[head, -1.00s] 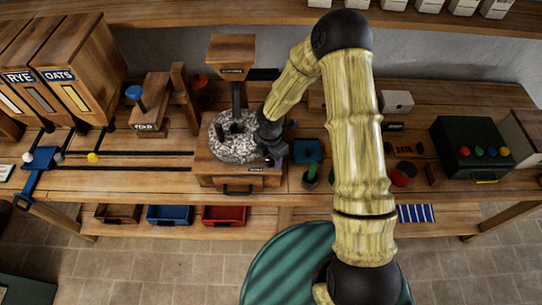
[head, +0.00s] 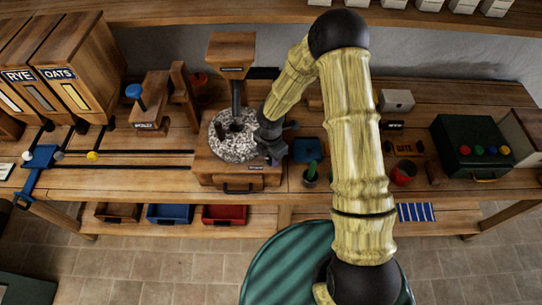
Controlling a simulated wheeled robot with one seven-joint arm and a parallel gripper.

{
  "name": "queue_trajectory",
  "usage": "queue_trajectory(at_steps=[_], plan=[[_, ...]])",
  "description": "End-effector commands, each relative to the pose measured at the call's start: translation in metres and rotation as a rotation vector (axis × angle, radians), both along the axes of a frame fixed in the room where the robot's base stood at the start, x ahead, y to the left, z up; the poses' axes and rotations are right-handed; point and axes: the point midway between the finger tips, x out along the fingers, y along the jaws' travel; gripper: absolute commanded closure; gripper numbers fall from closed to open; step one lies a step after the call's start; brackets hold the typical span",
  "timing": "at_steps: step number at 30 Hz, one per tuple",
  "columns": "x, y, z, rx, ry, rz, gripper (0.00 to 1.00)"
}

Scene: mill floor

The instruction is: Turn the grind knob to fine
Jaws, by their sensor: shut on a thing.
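The mill is a wooden box (head: 215,172) on the bench with a round speckled millstone (head: 229,150) on top and a wooden hopper (head: 231,55) above it. My gripper (head: 273,158) is at the right front edge of the mill, beside the millstone, pointing down. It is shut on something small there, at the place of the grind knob. The knob itself is mostly hidden by the gripper, and its setting cannot be read. A small label (head: 256,168) shows on the mill's front near the gripper.
A drawer handle (head: 238,188) is on the mill's front. A blue block (head: 307,150) and a small potted plant (head: 311,172) stand close on the right. Grain bins (head: 70,75) and a blue-handled slider (head: 40,160) are at the left. A green box (head: 470,145) stands at the right.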

Motion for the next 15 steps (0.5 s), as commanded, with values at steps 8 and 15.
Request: queue_trajectory(at_steps=[8,15], plan=[[0.0008,0.0004,-0.0015,0.001,-0.003,-0.145,0.91],[0.0012,0.0006,-0.002,0.001,-0.004,-0.349,0.91]])
